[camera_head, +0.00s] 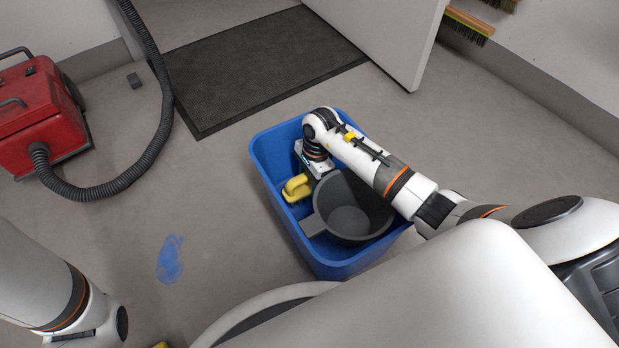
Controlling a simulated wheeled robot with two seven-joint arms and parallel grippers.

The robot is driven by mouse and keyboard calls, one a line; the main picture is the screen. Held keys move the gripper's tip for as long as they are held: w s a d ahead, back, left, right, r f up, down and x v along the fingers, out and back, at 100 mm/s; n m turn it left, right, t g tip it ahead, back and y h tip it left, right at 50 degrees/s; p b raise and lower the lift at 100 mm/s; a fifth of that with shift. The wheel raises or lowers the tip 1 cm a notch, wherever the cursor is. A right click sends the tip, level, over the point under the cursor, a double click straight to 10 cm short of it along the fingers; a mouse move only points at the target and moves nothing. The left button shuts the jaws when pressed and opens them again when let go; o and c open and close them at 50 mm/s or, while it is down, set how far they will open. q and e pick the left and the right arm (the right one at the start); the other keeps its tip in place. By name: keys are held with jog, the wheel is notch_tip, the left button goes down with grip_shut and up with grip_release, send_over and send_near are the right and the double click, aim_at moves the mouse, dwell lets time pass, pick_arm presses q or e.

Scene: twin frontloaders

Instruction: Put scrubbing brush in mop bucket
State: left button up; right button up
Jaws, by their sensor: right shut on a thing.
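The blue mop bucket (345,268) stands on the floor in front of me, with a dark grey wringer basket (350,215) in its right part. My right arm reaches over the bucket, and its gripper (305,178) points down inside the rim at the left, open part. It is shut on the yellow scrubbing brush (296,188), whose handle shows beside the basket. The brush's lower side and the fingertips are mostly hidden, so I cannot tell whether it touches the bottom.
A red vacuum cleaner (38,112) with a black hose (150,150) stands at the left. A dark mat (255,70) lies behind the bucket by a white door (390,30). A blue spill (170,259) marks the floor. A broom head (468,25) hangs at top right.

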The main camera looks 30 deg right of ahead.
jog(key=shift+f, duration=0.3)
jog(key=o, duration=1)
jog(key=shift+r, duration=0.1)
